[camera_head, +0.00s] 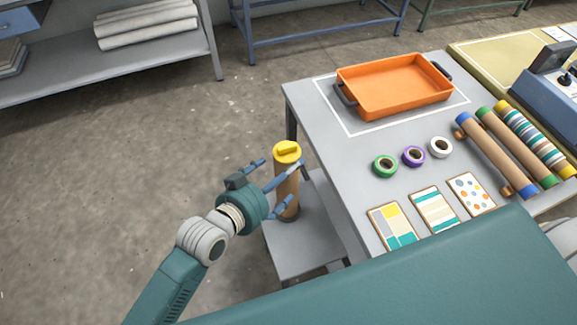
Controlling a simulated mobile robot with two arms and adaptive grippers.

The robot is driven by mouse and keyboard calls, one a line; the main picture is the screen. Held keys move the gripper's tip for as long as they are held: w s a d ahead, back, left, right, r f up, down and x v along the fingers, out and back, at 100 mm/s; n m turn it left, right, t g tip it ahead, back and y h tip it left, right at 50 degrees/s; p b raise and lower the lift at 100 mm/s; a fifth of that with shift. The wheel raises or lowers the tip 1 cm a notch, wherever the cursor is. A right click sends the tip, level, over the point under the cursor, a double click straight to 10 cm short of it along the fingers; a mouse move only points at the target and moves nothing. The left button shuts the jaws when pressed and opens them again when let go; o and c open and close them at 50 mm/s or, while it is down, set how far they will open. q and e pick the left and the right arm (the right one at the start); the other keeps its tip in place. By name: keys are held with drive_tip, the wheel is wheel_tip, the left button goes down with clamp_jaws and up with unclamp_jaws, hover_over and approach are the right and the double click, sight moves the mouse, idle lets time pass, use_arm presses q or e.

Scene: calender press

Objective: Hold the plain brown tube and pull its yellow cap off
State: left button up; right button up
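The plain brown tube (285,195) stands upright on a low grey stand, with a dark base at its foot. Its yellow cap (287,152) sits on the top end and has a raised ridge. My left gripper (282,184) is at the left side of the tube, below the cap. Its blue fingers are spread, and one crosses in front of the tube. Another finger stands clear at the upper left. Whether any finger touches the tube cannot be told. My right gripper is not in view.
The low grey stand (303,241) adjoins the grey table (320,98). On the table are an orange tray (395,88), green (385,167), purple (414,157) and white (440,147) tape rolls, several patterned cards and capped tubes (490,150). Floor at left is clear.

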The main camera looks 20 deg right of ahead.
use_arm(q)
drive_tip(key=x, duration=0.5)
drive_tip(key=c, duration=1.4)
drive_tip(key=o, duration=1.4)
drive_tip(key=v, duration=1.2)
